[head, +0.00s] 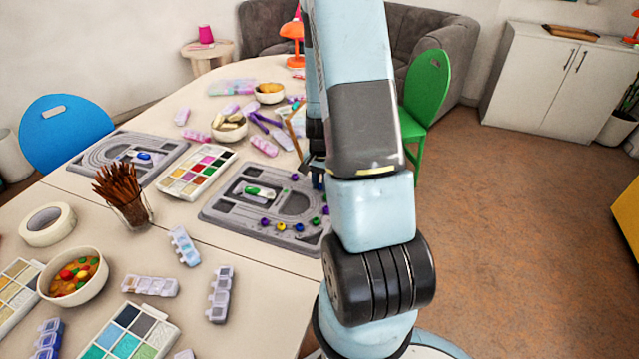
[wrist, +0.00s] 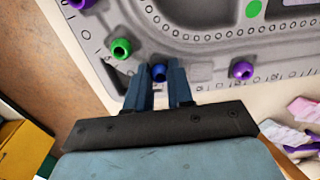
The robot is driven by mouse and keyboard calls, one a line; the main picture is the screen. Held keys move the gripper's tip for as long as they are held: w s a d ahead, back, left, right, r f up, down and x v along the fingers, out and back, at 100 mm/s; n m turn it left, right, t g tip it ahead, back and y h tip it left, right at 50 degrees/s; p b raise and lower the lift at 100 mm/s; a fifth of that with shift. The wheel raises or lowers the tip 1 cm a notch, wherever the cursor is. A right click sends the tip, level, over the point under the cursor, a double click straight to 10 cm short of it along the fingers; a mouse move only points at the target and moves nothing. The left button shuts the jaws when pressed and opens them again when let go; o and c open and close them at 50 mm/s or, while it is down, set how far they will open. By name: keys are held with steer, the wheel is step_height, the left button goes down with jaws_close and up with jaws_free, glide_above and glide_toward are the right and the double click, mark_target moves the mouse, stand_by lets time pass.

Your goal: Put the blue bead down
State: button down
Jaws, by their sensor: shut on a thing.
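In the wrist view, my gripper (wrist: 159,82) is shut on the blue bead (wrist: 159,71), which shows between the fingertips. The bead is over the edge of the grey bead board (wrist: 200,67); I cannot tell whether it touches the board. In the head view the same board (head: 215,212) lies on the table, and my arm hides most of my gripper (head: 318,180) and the bead.
A green bead (wrist: 121,48) and a purple bead (wrist: 242,70) sit on either side of the held bead. Several more beads lie along the board. A paint tray (head: 197,172), a second board (head: 110,170) and a cup of brown sticks (head: 131,207) stand to the left.

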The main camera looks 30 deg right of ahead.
steer(key=shift+s+f, duration=0.35)
steer(key=shift+f, duration=0.1)
steer(key=c, duration=1)
jaws_free()
steer(key=shift+r, duration=0.1)
steer(key=shift+w+r, duration=0.25)
steer(key=shift+r, duration=0.25)
step_height(320, 180, up, 12)
steer(key=f, duration=0.1)
step_height(320, 180, up, 10)
steer(key=n+t, duration=0.1)
steer(key=n, duration=0.1)
glide_above(321, 190)
steer(key=a, duration=0.4)
steer(key=s+a+r+n+t, duration=0.4)
steer(key=s+a+r+n, duration=0.4)
steer(key=s+a+r, duration=0.4)
steer(key=s+r, duration=0.4)
steer(key=r, duration=0.1)
steer(key=shift+r+n, duration=0.2)
steer(key=shift+n, duration=0.1)
steer(key=shift+s+a, duration=0.1)
